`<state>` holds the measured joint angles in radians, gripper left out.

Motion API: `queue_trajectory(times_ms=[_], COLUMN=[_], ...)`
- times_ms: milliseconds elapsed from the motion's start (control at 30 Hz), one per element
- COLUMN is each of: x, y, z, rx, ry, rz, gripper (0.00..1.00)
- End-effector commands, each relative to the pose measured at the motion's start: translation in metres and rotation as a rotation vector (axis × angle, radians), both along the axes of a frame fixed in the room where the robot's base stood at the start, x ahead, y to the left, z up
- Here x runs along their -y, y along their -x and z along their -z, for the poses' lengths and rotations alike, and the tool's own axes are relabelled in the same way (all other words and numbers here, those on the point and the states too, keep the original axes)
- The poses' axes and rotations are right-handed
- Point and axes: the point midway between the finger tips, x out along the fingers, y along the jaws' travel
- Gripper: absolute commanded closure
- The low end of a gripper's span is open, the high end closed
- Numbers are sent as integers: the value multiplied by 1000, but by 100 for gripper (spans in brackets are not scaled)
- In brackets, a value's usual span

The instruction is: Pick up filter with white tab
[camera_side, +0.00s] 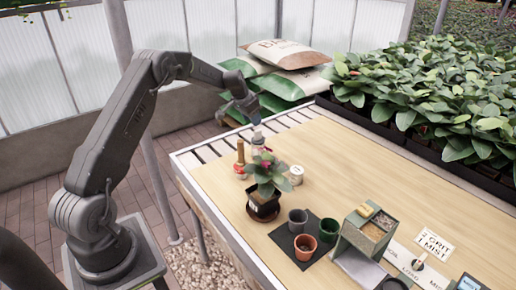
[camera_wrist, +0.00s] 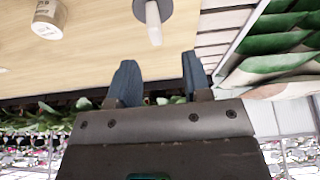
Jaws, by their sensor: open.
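My gripper (camera_side: 250,113) is at the far left end of the table, above a small bottle with a pale top (camera_side: 258,140). In the wrist view my gripper (camera_wrist: 158,64) is open, with two dark blue fingers apart and nothing between them. The pale bottle tip (camera_wrist: 153,22) shows just beyond the fingers in that view. I cannot make out a filter with a white tab in either view. A green-grey box (camera_side: 357,238) with brown contents stands at the right of the table; small details there are too small to tell.
A potted plant (camera_side: 265,185) stands near the bottle, beside a white labelled tub (camera_side: 296,174). Several small pots, including a terracotta pot (camera_side: 305,246), stand on a dark mat (camera_side: 285,238). Leafy plants (camera_side: 430,95) line the back. The table middle (camera_side: 350,170) is clear.

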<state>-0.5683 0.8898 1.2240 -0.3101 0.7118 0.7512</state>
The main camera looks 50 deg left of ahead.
Motion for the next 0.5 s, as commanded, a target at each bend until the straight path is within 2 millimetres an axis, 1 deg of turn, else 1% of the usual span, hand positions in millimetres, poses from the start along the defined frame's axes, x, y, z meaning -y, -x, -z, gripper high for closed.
queue_trajectory(times_ms=[67, 267, 500], x=[1, 1, 6], y=[-4, -9, -20], z=[10, 22, 54], rx=[-1, -1, -1], ry=[2, 1, 1], rz=[1, 0, 0], gripper=[55, 55, 55])
